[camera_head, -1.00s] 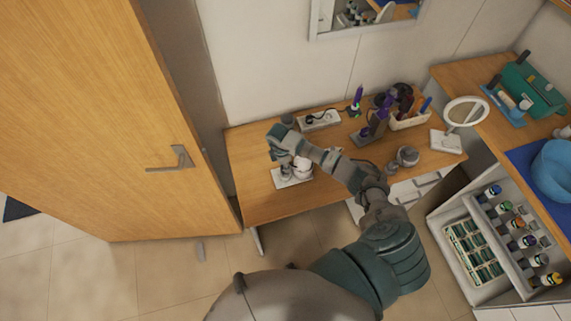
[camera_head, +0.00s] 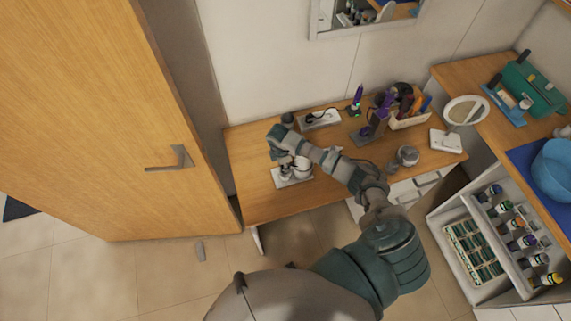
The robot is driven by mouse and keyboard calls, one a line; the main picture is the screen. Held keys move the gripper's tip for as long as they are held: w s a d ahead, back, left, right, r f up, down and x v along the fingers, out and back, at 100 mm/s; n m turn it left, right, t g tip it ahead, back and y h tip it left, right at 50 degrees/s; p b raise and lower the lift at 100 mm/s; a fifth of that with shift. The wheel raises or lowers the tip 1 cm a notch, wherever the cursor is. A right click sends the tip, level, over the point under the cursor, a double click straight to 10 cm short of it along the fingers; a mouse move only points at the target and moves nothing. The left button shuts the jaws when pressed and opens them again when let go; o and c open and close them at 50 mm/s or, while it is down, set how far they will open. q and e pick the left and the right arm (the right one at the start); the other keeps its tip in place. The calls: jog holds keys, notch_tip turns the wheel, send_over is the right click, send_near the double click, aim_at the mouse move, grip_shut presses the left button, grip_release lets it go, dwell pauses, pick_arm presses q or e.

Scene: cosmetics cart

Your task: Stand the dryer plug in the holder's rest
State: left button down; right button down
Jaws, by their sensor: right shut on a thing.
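My right gripper (camera_head: 283,166) points down over the left part of the wooden desk, at a small white stand (camera_head: 291,183) with a white rounded cup (camera_head: 301,166) on it. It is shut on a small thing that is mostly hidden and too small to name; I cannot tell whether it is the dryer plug. I cannot make out the plug rest. My left gripper is not in view.
A white box (camera_head: 319,120) with a dark cord lies behind my forearm. A tool caddy (camera_head: 408,122), a round mirror (camera_head: 465,110) and a small grey jar (camera_head: 407,156) stand to the right. The desk's front left (camera_head: 262,209) is clear. A wooden door (camera_head: 90,120) stands at left.

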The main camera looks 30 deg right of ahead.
jog(key=shift+f, duration=0.4)
jog(key=c, duration=0.9)
grip_release()
jog(key=shift+o, duration=0.2)
notch_tip(320, 180, up, 12)
jog(key=a, duration=0.1)
jog(key=shift+w+a, duration=0.2)
jog(key=shift+f, duration=0.1)
